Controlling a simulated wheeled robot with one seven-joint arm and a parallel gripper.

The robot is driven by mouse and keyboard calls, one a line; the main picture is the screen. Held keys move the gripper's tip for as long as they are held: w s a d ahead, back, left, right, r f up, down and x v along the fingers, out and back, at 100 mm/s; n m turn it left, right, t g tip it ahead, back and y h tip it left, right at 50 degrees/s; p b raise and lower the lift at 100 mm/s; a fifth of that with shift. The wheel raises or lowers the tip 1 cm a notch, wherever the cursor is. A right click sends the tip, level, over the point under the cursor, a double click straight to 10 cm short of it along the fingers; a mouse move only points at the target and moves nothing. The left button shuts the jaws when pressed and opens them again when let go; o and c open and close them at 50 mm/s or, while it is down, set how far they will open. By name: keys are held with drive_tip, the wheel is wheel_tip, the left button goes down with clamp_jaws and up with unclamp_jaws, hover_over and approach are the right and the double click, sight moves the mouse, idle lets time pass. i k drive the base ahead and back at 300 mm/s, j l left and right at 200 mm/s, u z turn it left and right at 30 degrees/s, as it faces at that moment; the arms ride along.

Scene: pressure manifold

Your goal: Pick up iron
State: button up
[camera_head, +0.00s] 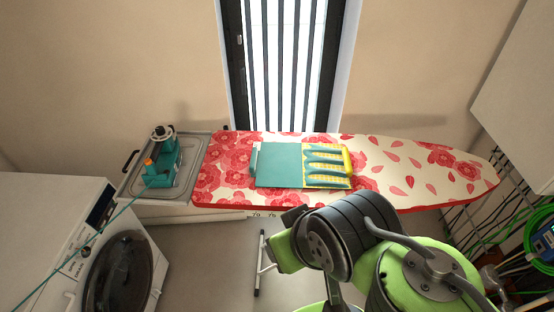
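The iron (162,166) is teal with an orange knob and a dark and white round part at its top. It stands on the grey metal tray (186,182) at the left end of the ironing board. A thin teal cord runs from it down to the lower left, across the washing machine. My arm, green and dark grey, reaches in at the lower right, well to the right of the iron and apart from it. My gripper's fingers cannot be made out.
A white washing machine (50,215) stands at the lower left. A wire rack with green cable (520,225) is at the right. Floor shows before the board.

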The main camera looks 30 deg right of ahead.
sight(165, 157)
drive_tip(key=i+j+u, duration=0.8)
drive_tip(key=i+u, duration=0.4)
drive_tip(key=i, duration=0.1)
